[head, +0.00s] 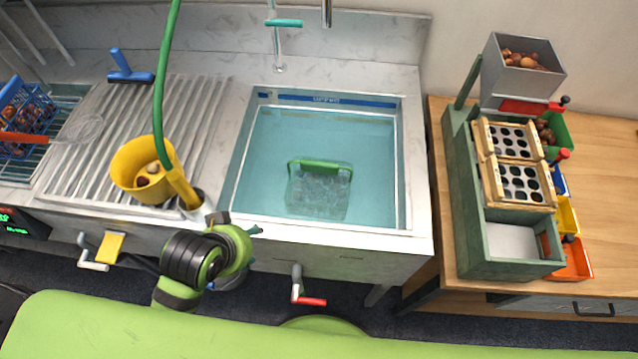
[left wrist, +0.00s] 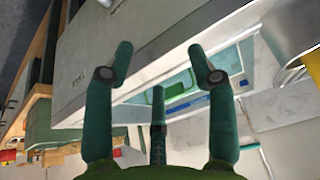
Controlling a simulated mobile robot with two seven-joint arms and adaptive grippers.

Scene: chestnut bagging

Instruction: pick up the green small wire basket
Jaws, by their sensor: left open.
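The green small wire basket (head: 318,192) sits in the water of the sink, near its front wall. Its mesh looks pale through the water, and its green rim or handle (head: 320,167) shows along the far side. My left gripper (head: 240,225) is open and empty at the front left of the sink, outside it and apart from the basket. In the left wrist view the spread fingers (left wrist: 160,52) point toward the sink's front edge. A green bit of the basket (left wrist: 156,95) shows beyond that edge, and the rest is hidden. My right gripper is not in view.
The sink's front rim (head: 320,229) lies between my left gripper and the basket. A blue basket (head: 36,108) is far left. A green wooden sorter (head: 463,215) stands right.

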